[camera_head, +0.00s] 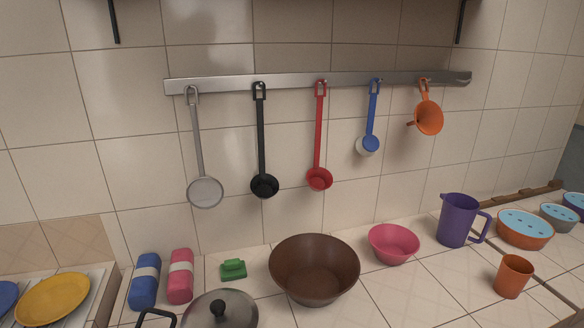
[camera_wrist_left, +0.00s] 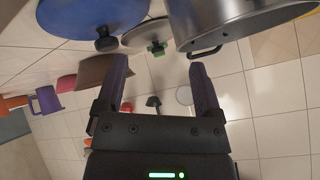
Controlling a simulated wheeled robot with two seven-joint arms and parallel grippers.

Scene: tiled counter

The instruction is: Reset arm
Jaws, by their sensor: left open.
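My left gripper (camera_wrist_left: 158,66) shows in the left wrist view with its two dark fingers apart. Nothing is between the fingers. The picture there is turned upside down, with the counter items along its top edge and the tiled wall below. A steel pot (camera_wrist_left: 235,22) appears beyond the right-hand finger, and whether they touch cannot be told. Neither of my arms shows in the head view, and my right gripper is in neither view.
The head view shows a brown bowl (camera_head: 314,270), pink bowl (camera_head: 394,243), purple jug (camera_head: 458,220), orange cup (camera_head: 513,276) and lid (camera_head: 220,310) along the counter. Utensils hang from a metal rail (camera_head: 320,80). A blue lid (camera_wrist_left: 92,15) shows in the wrist view.

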